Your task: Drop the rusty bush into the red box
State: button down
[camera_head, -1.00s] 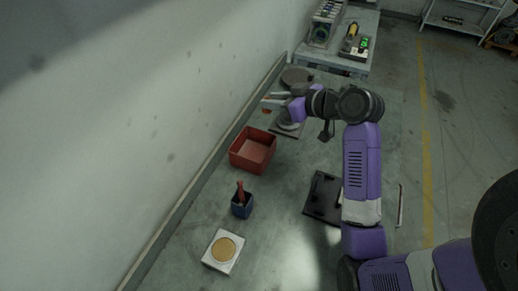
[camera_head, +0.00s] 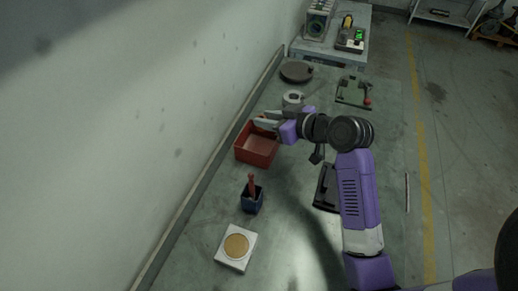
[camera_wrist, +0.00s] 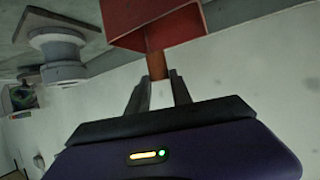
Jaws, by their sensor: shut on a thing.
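The red box (camera_head: 257,152) is open-topped and sits on the grey bench near the wall. It also shows at the top of the wrist view (camera_wrist: 150,22). My gripper (camera_head: 262,120) is over the far side of the box in the head view. In the wrist view my gripper (camera_wrist: 160,88) is shut on the rusty bush (camera_wrist: 157,65), a small reddish-brown cylinder between the fingertips. Part of the bush is hidden by the fingers. The bush's height above the box is hard to tell.
A white flanged part (camera_head: 293,97) and a dark round disc (camera_head: 297,72) lie beyond the box. A blue cup (camera_head: 252,200) with a red handle and a white block with a tan disc (camera_head: 236,246) are nearer. The wall runs close along the left.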

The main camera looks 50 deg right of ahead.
notch_tip(320, 180, down, 3)
jog(key=shift+r+b, duration=0.1)
jog(key=shift+b, duration=0.75)
jog(key=c, duration=1.1)
grip_release()
jog(key=shift+o, duration=0.2)
jog(key=v, duration=0.7)
jog(key=shift+s+r+b, duration=0.15)
jog(key=shift+s+b, duration=0.2)
jog(key=shift+b, duration=0.1)
jog(key=shift+s, duration=0.1)
